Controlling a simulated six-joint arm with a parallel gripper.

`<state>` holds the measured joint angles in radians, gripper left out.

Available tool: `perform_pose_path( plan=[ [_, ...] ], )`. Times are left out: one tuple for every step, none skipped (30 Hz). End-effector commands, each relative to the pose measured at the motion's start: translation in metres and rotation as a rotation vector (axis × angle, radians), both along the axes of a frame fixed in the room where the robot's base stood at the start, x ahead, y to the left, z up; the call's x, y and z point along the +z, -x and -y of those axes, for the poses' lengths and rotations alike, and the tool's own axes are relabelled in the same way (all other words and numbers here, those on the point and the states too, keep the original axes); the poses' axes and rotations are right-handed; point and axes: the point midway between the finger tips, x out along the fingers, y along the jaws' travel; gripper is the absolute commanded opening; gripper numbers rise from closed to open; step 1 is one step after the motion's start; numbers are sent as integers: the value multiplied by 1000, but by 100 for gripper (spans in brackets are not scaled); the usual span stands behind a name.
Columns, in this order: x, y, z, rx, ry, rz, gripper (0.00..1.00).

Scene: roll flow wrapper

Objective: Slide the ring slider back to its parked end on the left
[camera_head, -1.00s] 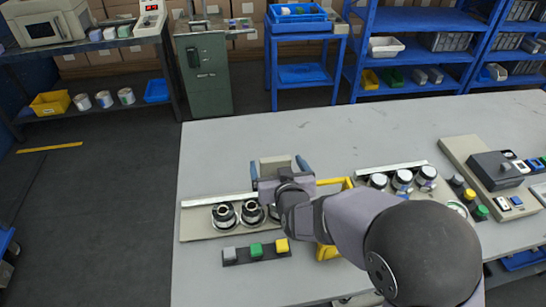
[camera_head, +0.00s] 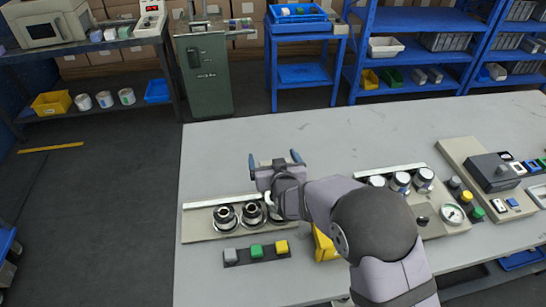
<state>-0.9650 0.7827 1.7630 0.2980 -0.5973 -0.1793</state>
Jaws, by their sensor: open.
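My gripper (camera_head: 274,160) is over the middle of the table with its two blue fingertips spread apart. It is open, with nothing clearly seen between the fingers. It is at the right end of the pale rail (camera_head: 215,202) on the left panel. Two dark, silver-topped round parts (camera_head: 225,217) stand in front of this rail, left of my wrist. A yellow part (camera_head: 324,245) shows below my forearm, mostly covered. I cannot tell the ring slider for sure; my wrist and forearm hide the area between the left and right panels.
A strip of grey, green and yellow buttons (camera_head: 256,252) lies at the front left. The right panel has silver-topped knobs (camera_head: 400,182) and a gauge (camera_head: 453,214). The table's back (camera_head: 300,130) is clear.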

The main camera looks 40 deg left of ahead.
Motion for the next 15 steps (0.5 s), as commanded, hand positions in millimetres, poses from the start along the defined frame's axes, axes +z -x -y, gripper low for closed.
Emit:
perform_pose_path(
  plan=[
    [0, 0, 0, 0, 0, 0, 89],
    [0, 0, 0, 0, 0, 0, 89],
    [0, 0, 0, 0, 0, 0, 89],
    [0, 0, 0, 0, 0, 0, 89],
    [0, 0, 0, 0, 0, 0, 89],
    [0, 0, 0, 0, 0, 0, 84],
    [0, 0, 0, 0, 0, 0, 77],
    [0, 0, 0, 0, 0, 0, 70],
    [0, 0, 0, 0, 0, 0, 60],
    [0, 0, 0, 0, 0, 0, 53],
    [0, 0, 0, 0, 0, 0, 46],
    [0, 0, 0, 0, 0, 0, 36],
    [0, 0, 0, 0, 0, 0, 30],
    [0, 0, 0, 0, 0, 0, 30],
    [0, 0, 0, 0, 0, 0, 30]
  ],
)
